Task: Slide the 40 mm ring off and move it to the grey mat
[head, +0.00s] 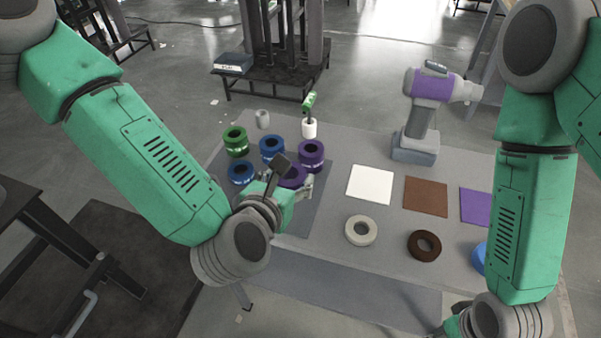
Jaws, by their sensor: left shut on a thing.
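Several thick ring-shaped pieces with pale labels stand on a dark grey mat (312,217) at the left of the table. They include a green ring (237,142), a blue ring (271,149), another blue ring (240,173) and a purple ring (311,156). My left gripper (296,178) is shut on a second purple ring (292,178) at the mat's right part, partly hidden by its fingers. I cannot read the sizes on the labels. My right gripper (441,330) shows only in part at the bottom edge, its fingers cut off.
White (370,184), brown (425,196) and purple (475,206) squares lie to the right. Beige (361,230), brown (424,245) and blue (479,258) rings lie in front of them. A purple-and-grey drill (424,110) stands behind. Two small cylinders (310,128) (262,119) stand at the back.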

